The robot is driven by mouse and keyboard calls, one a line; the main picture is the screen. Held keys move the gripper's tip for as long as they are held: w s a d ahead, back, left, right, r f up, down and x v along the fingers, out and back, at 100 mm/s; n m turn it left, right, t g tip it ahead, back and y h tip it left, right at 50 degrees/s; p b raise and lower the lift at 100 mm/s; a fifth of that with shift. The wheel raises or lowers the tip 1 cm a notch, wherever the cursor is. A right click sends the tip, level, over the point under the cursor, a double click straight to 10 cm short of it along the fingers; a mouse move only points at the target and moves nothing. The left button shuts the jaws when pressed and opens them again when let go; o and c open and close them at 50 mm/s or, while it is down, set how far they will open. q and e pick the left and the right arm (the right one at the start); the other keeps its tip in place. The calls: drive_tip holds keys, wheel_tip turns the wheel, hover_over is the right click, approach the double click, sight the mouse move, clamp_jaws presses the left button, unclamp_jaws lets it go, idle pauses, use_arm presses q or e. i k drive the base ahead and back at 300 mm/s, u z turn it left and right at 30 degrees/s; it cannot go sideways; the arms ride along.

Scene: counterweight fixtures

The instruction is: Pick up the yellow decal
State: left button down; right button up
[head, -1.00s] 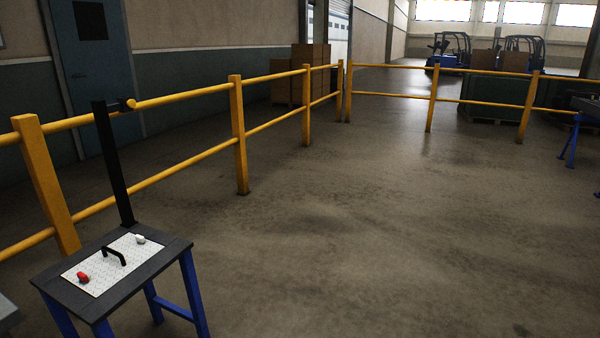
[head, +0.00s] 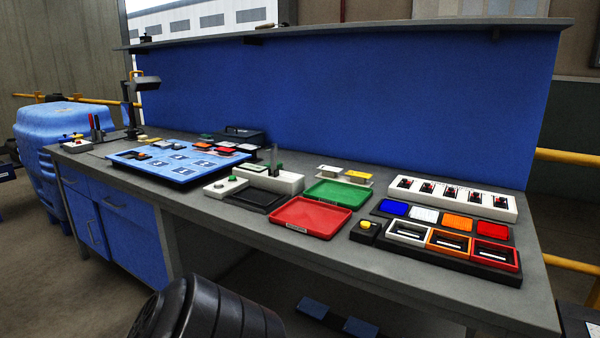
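A small flat yellow piece (head: 357,174) lies on a low pale stand behind the green tray, toward the middle of the bench. It looks like the yellow decal, but it is too small to be sure. A paler piece (head: 329,169) lies just left of it on the same stand. Neither of my grippers shows in the head view, so their state and distance from the decal cannot be seen.
The long grey bench (head: 250,236) carries a green tray (head: 340,192), a red tray (head: 310,216), a blue board (head: 180,161) and a block with a yellow button (head: 366,226). A blue back panel (head: 350,100) rises behind. A black ribbed object (head: 208,312) stands in front.

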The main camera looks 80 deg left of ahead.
sight(351, 172)
drive_tip(key=u, duration=2.4)
